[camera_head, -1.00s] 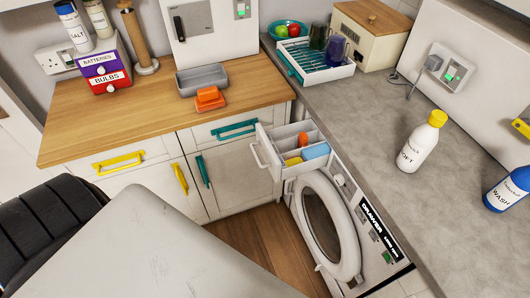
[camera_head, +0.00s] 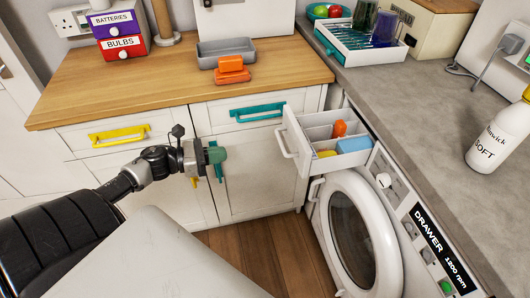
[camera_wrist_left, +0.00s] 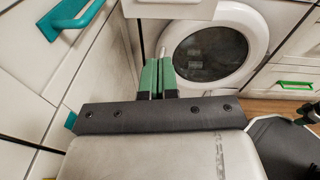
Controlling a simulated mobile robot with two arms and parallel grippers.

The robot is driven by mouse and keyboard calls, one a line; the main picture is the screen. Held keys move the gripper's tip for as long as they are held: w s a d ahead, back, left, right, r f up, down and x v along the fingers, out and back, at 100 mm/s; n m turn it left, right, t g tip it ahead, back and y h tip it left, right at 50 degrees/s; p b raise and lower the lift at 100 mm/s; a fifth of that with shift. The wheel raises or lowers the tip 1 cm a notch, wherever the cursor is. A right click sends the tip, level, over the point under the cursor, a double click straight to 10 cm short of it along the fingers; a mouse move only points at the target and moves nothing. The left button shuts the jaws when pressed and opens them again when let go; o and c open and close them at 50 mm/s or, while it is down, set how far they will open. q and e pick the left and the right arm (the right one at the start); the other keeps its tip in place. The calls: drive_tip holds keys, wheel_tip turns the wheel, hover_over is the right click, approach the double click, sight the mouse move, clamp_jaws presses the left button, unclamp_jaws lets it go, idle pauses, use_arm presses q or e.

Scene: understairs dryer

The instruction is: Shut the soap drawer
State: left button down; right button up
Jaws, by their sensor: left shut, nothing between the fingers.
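The soap drawer (camera_head: 297,139) stands pulled out above the round door of the washing machine in the head view. It is white with a loop handle on its front, and holds an orange block (camera_head: 340,128) and a blue block (camera_head: 354,145). My left gripper (camera_head: 222,154) is shut and empty, in front of the cupboard doors, to the left of the drawer and apart from it. In the left wrist view its green fingers (camera_wrist_left: 157,76) are together, with the round machine door (camera_wrist_left: 215,48) beyond them.
The washing machine (camera_head: 425,235) stands under the grey worktop (camera_head: 410,88). Teal (camera_head: 256,113) and yellow (camera_head: 119,134) handles stick out from the cupboards beside my left arm. A white bottle (camera_head: 497,136) stands on the worktop. The wooden floor (camera_head: 258,254) is clear.

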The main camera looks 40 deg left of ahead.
use_arm(q)
drive_tip(key=m, duration=0.2)
drive_tip(key=p, duration=0.1)
approach(280, 144)
drive_tip(key=shift+h, duration=0.3)
drive_tip(key=w+d, duration=0.1)
drive_tip(key=w+d+f, duration=0.1)
drive_tip(key=w, duration=0.1)
drive_tip(key=w+d, duration=0.1)
drive_tip(key=w, duration=0.1)
drive_tip(key=shift+w+f, duration=0.2)
drive_tip(key=shift+f, duration=0.2)
drive_tip(key=shift+w+d, duration=0.35)
drive_tip(key=shift+w, duration=0.1)
use_arm(e)
drive_tip(key=shift+s+d+r, duration=0.1)
drive_tip(key=shift+s+d, duration=0.05)
drive_tip(key=shift+s, duration=0.3)
drive_tip(key=shift+s+d+r, duration=0.1)
drive_tip(key=shift+s+d, duration=0.05)
drive_tip(key=shift+s, duration=0.3)
